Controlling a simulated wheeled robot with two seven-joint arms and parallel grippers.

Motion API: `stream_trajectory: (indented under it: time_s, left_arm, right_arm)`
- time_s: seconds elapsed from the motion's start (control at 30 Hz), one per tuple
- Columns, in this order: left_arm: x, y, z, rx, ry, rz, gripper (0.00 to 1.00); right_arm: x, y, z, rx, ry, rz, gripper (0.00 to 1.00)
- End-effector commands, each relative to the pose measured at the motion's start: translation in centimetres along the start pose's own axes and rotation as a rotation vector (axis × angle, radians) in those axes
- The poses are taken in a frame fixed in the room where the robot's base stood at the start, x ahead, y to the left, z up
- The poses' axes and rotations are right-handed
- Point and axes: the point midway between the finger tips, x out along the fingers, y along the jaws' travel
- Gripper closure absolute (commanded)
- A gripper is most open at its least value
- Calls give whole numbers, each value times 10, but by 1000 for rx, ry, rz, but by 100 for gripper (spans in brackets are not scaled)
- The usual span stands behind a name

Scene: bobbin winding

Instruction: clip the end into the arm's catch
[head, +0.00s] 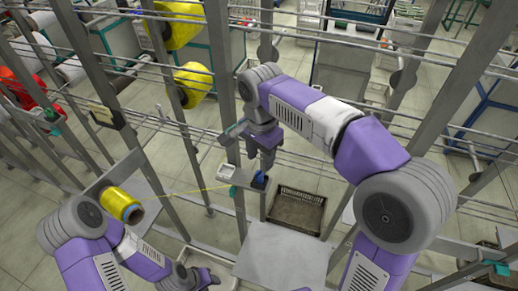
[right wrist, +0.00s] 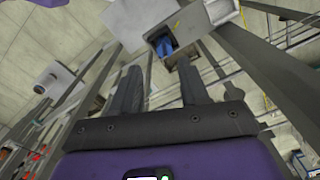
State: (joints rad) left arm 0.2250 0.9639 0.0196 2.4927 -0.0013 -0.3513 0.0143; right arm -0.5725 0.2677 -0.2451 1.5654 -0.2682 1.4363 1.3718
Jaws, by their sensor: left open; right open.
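A yellow bobbin (head: 121,206) sits on a holder at the lower left of the head view. A thin yellow thread (head: 185,192) runs from it to the right, to a grey arm (head: 227,172) with a blue piece (head: 259,180) at its end. I cannot tell whether the thread's end sits in a catch. My right gripper (head: 262,158) is open and points down just above the blue piece. In the right wrist view the blue piece (right wrist: 164,46) shows beyond the open fingers (right wrist: 159,70), with nothing between them. My left gripper (head: 203,279) is low, right of the bobbin.
A brown crate (head: 297,212) stands on the floor right of the blue piece. A pale panel (head: 283,258) lies in front of it. Grey posts and horizontal rails (head: 222,70) surround my right arm. Larger yellow spools (head: 193,85) hang behind at the left.

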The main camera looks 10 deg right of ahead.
Motion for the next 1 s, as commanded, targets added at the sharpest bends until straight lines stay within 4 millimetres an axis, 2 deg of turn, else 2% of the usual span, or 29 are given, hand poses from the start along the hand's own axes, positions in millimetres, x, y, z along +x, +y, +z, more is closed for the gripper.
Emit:
stream_trajectory:
  time_s: [0.03,0.27,0.5,0.63,0.9,0.93,1.0]
  left_arm:
    - [10,-4,-1,0,2,0,57]
    - [38,-14,-3,0,2,0,57]
    - [52,-19,-3,0,2,0,57]
    - [56,-21,-4,0,2,0,57]
    - [55,-20,-4,0,2,0,57]
    - [55,-20,-4,0,2,0,57]
    - [55,-20,-4,0,2,0,57]
  right_arm:
    - [11,0,0,0,0,2,55]
    - [42,0,0,-1,0,1,55]
    - [67,0,0,0,0,3,55]
    - [74,0,0,0,0,2,55]
    - [74,0,0,0,0,1,55]
    - [74,0,0,0,0,1,57]
    - [74,0,0,0,0,1,68]
